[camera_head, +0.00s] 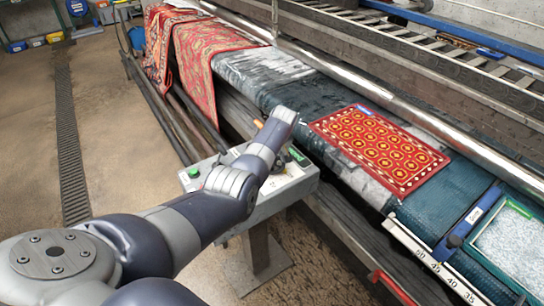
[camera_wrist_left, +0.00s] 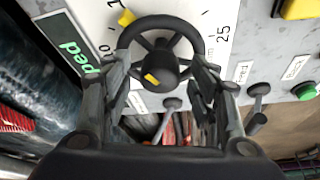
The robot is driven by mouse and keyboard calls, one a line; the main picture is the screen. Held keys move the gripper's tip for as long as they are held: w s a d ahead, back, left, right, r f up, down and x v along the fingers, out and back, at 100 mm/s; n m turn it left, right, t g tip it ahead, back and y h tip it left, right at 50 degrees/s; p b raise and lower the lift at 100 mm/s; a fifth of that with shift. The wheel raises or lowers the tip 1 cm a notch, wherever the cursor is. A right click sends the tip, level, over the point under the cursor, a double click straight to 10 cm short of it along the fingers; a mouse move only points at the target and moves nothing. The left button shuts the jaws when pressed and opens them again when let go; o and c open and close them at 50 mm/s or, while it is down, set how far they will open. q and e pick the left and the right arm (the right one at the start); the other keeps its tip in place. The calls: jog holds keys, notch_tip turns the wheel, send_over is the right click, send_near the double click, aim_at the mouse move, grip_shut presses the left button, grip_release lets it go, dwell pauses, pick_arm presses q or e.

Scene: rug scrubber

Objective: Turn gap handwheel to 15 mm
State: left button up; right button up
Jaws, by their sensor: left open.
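The gap handwheel (camera_wrist_left: 185,28) is black and spoked, on a white dial (camera_wrist_left: 222,12), in the left wrist view. Its hub carries a yellow mark. A yellow tab (camera_wrist_left: 127,18) sits at the wheel's upper-left rim, between the dial's "10" and a cut-off number beginning with 1. "25" shows at the right. My left gripper (camera_wrist_left: 160,82) is open, its fingers on either side of the wheel's lower half; contact is unclear. In the head view my left arm reaches over the control box (camera_head: 262,203) and hides the wheel. My right gripper is not in view.
A green display (camera_wrist_left: 70,45) reads "...ped". In the head view, a patterned red rug (camera_head: 380,150) lies on the machine bed beyond the box. The floor at left is clear.

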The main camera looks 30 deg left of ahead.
pick_arm(q)
jog(key=shift+r, duration=0.1)
jog(key=v, duration=1.1)
jog(key=shift+s+r, duration=0.2)
jog(key=shift+r, duration=0.15)
jog(key=shift+d, duration=0.1)
